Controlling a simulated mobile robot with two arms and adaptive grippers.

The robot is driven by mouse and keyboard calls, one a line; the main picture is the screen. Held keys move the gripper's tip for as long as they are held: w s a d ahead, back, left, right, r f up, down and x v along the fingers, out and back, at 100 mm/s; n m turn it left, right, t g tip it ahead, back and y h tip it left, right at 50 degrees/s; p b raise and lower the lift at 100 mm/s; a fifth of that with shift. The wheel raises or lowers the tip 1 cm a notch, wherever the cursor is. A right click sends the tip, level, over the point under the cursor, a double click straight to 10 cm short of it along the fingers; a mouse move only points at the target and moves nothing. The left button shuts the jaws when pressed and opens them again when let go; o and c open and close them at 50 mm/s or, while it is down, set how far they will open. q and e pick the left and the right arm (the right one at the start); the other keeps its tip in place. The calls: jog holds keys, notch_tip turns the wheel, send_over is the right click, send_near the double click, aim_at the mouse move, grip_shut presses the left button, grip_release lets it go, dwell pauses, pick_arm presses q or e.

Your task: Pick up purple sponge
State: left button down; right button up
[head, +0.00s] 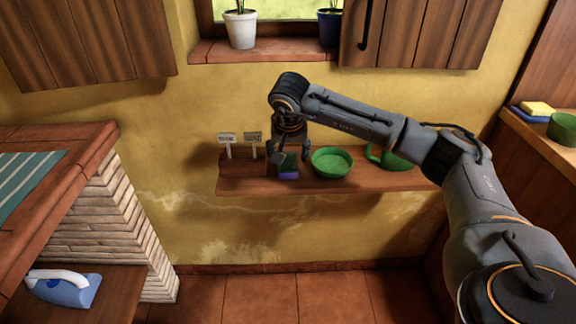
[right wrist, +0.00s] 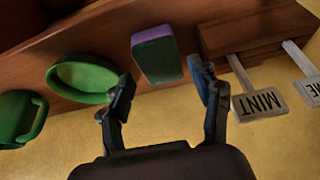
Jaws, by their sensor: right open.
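The purple sponge (head: 289,175) is a small block with a purple lower layer and a dark green upper layer. It sits on the wooden wall shelf, left of a green bowl. It also shows in the right wrist view (right wrist: 157,55), ahead of and between the fingers. My right gripper (head: 287,160) points down over the shelf close to the sponge. Its fingers (right wrist: 160,88) are spread, with nothing between the tips, and they look apart from the sponge. My left gripper is not in either view.
The wooden shelf (head: 236,188) also holds the green bowl (head: 332,163) and a green mug (head: 376,156). Two plant signs (head: 227,139) stand at its left end; one reads MINT (right wrist: 260,104). A brick counter (head: 85,215) is at left, with an iron (head: 62,288) below.

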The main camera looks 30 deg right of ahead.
aim_at(288, 161)
jog(key=x, duration=0.4)
jog(key=shift+w+d+f, duration=0.1)
jog(key=shift+d+f, duration=0.05)
jog(key=shift+f, duration=0.1)
jog(key=c, duration=0.7)
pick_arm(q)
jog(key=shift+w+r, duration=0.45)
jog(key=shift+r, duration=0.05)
pick_arm(e)
jog(key=shift+o, duration=0.2)
